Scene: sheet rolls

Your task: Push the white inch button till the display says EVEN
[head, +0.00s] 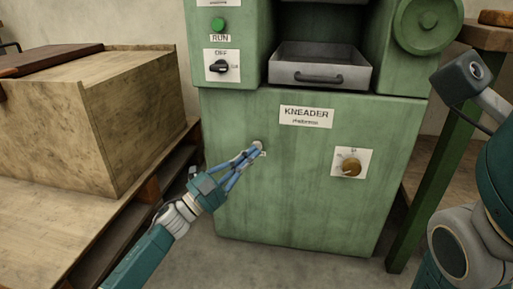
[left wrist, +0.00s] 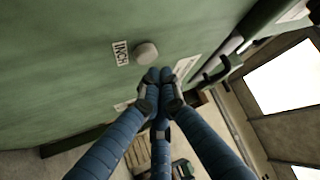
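The white inch button (left wrist: 146,54) is a round, pale knob on the green machine front, beside a label reading INCH (left wrist: 121,53). In the head view the button (head: 257,144) shows just past my left fingertips, partly covered by them. My left gripper (head: 251,154) has its blue fingers drawn together at the tips, with nothing between them. In the left wrist view the left fingertips (left wrist: 159,76) are close to the button, just below and right of it; I cannot tell whether they touch. No display reading EVEN shows. My right gripper is out of view.
The green kneader (head: 310,210) carries a green RUN button (head: 218,25), an OFF switch (head: 220,66), a brass dial (head: 351,166) and a metal tray (head: 320,68). A large wooden crate (head: 110,120) stands at left. A green-legged table (head: 430,190) is at right.

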